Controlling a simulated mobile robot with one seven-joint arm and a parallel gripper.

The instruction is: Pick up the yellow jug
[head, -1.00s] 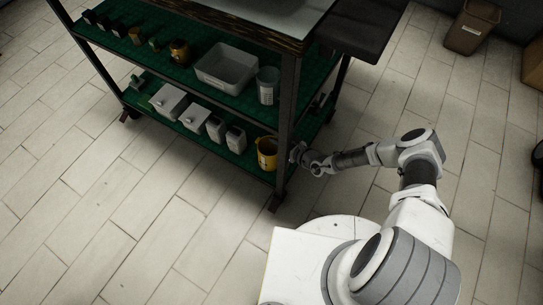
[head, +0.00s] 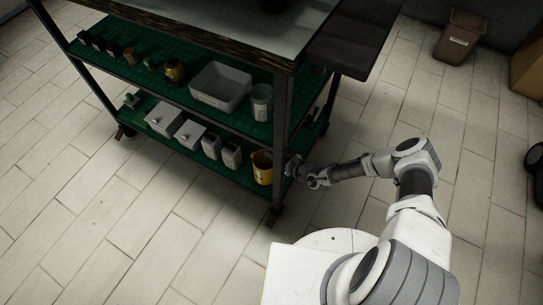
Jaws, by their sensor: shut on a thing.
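The yellow jug (head: 262,168) stands upright on the green bottom shelf (head: 230,178) of the cart, at its right end, close to the corner post. My gripper (head: 293,168) reaches in low from the right, just past the post, at the jug's right side. The fingers are small and partly hidden by the post. They are shut on the jug's right side, where the handle seems to be. The jug appears to rest on the shelf; I cannot make out a gap below it.
The cart's dark post (head: 279,150) stands between the jug and my arm. Grey boxes (head: 189,133) and two small grey containers (head: 231,154) stand left of the jug. Above are a grey bin (head: 220,88) and a grey cup (head: 261,102). The tiled floor is clear in front.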

